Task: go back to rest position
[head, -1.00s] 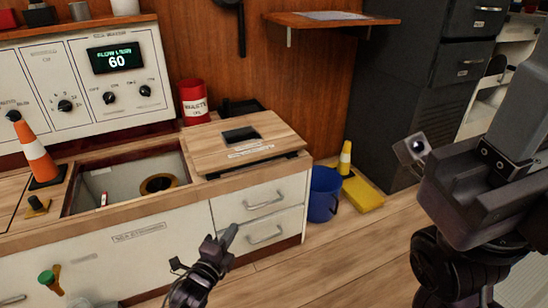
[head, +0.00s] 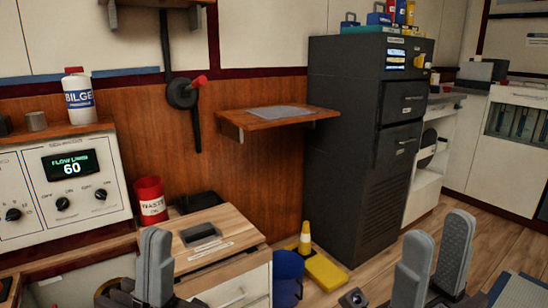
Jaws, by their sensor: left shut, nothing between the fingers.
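My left gripper (head: 154,240) is at the lower left of the head view, fingers pointing up and pressed together with nothing between them. It shows in front of the counter, beside the wooden lid (head: 205,240). My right gripper (head: 438,230) is at the lower right, fingers pointing up and spread apart, with an empty gap between them. It shows in front of the wooden floor, to the right of the dark cabinet's base. The lower parts of both arms are cut off by the picture's bottom edge.
The counter holds a control panel (head: 72,185) reading 60 and a red waste can (head: 150,200). A wooden shelf (head: 270,122) juts from the wall. A dark cabinet (head: 345,150) stands right of it. A blue bucket (head: 288,275) and yellow floor piece (head: 326,272) are below.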

